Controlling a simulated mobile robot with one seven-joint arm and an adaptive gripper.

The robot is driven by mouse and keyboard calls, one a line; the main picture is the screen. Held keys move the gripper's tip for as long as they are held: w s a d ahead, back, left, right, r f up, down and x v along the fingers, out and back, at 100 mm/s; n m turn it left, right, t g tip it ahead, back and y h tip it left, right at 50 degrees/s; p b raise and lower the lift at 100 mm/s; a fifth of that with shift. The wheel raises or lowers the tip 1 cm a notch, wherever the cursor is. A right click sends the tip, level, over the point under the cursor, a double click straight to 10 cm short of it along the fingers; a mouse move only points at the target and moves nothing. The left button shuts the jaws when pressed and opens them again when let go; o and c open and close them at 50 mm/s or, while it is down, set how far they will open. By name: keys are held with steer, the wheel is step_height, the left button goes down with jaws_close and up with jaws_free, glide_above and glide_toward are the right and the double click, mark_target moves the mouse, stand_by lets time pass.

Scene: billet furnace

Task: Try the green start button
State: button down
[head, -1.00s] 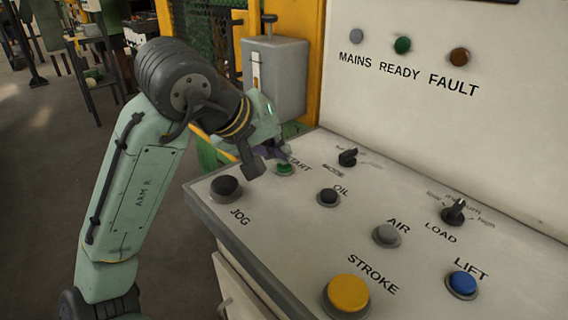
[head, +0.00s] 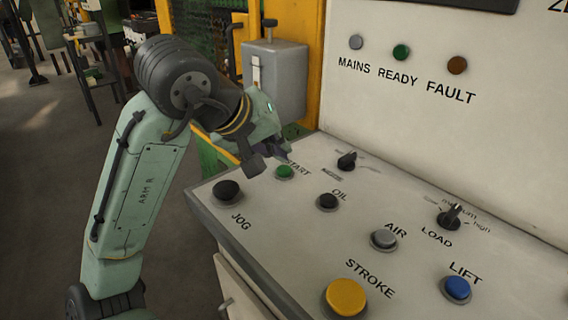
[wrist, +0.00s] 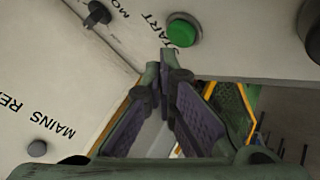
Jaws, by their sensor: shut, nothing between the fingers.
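The green start button (head: 285,172) sits on the sloped white panel, with the word START beside it, partly hidden by my gripper in the head view. In the wrist view the green button (wrist: 183,31) shows fully, just beyond my fingertips. My gripper (head: 280,150) is above and behind the button in the head view, apart from it. Its fingertips (wrist: 163,66) meet with nothing between them. The green lamp above READY (head: 401,52) looks dull.
Close to the start button are the black JOG button (head: 227,190), the black OIL button (head: 327,201) and the MODE knob (head: 347,160). The yellow STROKE button (head: 346,297) is nearer the front. A grey box (head: 284,80) stands behind the panel's left end.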

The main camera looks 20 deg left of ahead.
mark_target(279, 167)
step_height(279, 167, up, 5)
steer(key=p, duration=0.5)
stand_by(0.3)
stand_by(0.4)
